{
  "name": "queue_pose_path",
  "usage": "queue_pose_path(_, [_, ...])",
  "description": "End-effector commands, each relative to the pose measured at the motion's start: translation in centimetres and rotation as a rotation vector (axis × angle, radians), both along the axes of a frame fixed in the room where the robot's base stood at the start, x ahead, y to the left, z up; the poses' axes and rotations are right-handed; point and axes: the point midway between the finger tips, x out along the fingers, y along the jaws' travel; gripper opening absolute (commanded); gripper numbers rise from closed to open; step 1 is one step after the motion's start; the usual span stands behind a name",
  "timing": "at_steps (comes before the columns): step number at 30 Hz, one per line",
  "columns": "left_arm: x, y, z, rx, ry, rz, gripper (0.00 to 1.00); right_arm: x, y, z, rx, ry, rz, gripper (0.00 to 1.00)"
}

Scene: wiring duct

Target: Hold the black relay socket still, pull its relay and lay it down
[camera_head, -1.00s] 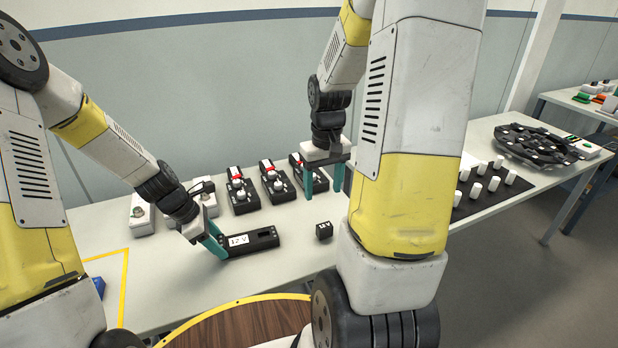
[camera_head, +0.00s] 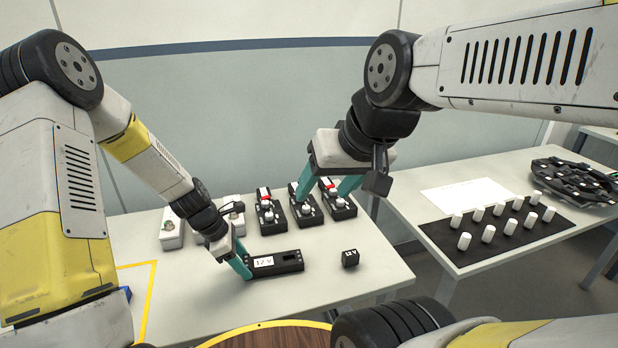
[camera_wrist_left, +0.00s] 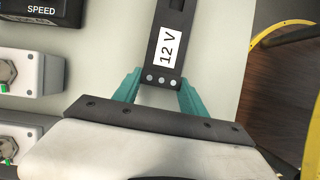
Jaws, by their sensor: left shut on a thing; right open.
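The black relay socket (camera_head: 288,262) with a white "12 V" label lies on the table. My left gripper (camera_head: 246,263) is shut on its labelled end. In the left wrist view, the socket (camera_wrist_left: 171,22) runs up from between the teal fingers (camera_wrist_left: 160,90). The relay (camera_head: 350,258), a small black cube marked 12 V, sits on the table right of the socket, apart from it. A dark recess shows in the socket's right part. My right gripper (camera_head: 336,184) is open and empty, raised above and behind the relay, in front of several black switch boxes.
Several black boxes with red and white parts (camera_head: 303,208) stand at the back of the table. Pale boxes with knobs (camera_head: 172,232) stand at the back left. A black mat (camera_head: 442,245) with white pegs lies on the right table. The table in front of the socket is clear.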

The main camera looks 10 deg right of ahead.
Motion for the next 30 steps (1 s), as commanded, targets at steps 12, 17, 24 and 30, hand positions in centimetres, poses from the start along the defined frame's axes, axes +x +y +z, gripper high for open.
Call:
queue_pose_path(12, [0.0,0.0,0.0,0.000,0.000,0.000,0.75,0.0,0.0,0.0,0.000,-0.001,0.000,0.61])
queue_pose_path(17, [0.0,0.0,0.0,0.000,0.000,0.000,0.75,0.0,0.0,0.0,0.000,-0.001,0.000,0.61])
queue_pose_path(24, [0.1,0.6,1.3,0.001,-0.003,0.001,0.75,0.0,0.0,0.0,0.000,-0.001,0.000,0.61])
queue_pose_path(30, [0.1,2.1,5.1,0.001,-0.006,0.002,0.75,0.0,0.0,0.0,0.000,-0.001,0.000,0.61])
